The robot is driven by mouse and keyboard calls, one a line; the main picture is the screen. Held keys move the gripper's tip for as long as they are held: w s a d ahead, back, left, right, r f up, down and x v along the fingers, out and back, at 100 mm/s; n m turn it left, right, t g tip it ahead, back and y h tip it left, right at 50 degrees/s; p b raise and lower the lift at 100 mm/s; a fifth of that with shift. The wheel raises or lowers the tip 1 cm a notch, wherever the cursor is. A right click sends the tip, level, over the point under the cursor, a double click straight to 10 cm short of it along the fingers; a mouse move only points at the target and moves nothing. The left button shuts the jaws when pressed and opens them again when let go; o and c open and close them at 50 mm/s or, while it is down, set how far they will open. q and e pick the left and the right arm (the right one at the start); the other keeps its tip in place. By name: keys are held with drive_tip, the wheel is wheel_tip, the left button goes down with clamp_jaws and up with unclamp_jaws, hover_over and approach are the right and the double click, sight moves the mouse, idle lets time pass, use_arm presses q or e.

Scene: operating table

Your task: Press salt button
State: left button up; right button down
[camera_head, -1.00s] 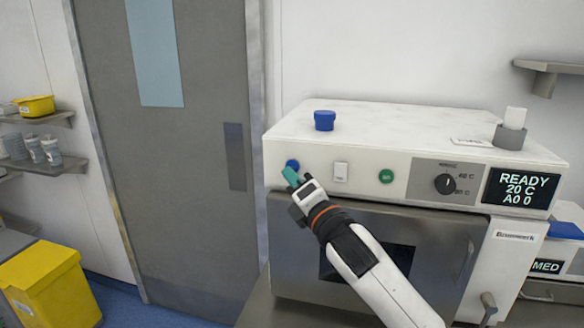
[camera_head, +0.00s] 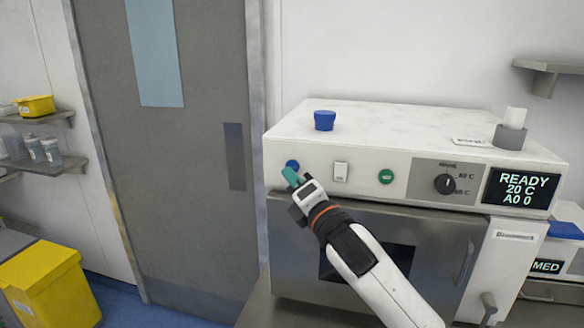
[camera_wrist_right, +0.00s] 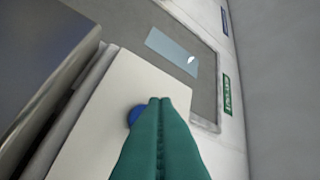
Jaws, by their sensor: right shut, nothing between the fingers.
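A round blue button (camera_head: 292,164) sits at the left end of the white machine's front panel. No label shows on it that I can read. It also shows in the right wrist view (camera_wrist_right: 134,115), partly hidden behind my fingers. My right gripper (camera_head: 289,175) is shut and empty, its green fingertips just below the blue button in the head view. In the wrist view the closed fingertips (camera_wrist_right: 160,101) overlap the button's right side; I cannot tell whether they touch it. My left gripper is not in view.
The panel also holds a white switch (camera_head: 340,172), a green button (camera_head: 386,177), a dial (camera_head: 445,184) and a display (camera_head: 520,188) reading READY. A blue cap (camera_head: 324,120) stands on top of the machine. A grey door (camera_head: 190,220) is at left, beside a yellow bin (camera_head: 50,288).

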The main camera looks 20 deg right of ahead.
drive_tip(key=shift+w+d, duration=0.1)
drive_tip(key=shift+w+d, duration=0.15)
drive_tip(key=shift+w, duration=0.1)
drive_tip(key=shift+w+d+p, duration=0.2)
drive_tip(key=shift+w+p, duration=0.1)
drive_tip(key=shift+p, duration=0.1)
idle(0.8)
drive_tip(key=shift+s+a, duration=0.45)
drive_tip(key=shift+s, duration=0.2)
drive_tip(key=s+a, duration=0.1)
drive_tip(key=s, duration=0.1)
drive_tip(key=s+a+p, duration=0.1)
drive_tip(key=s, duration=0.1)
drive_tip(key=shift+a, duration=0.4)
idle(0.8)
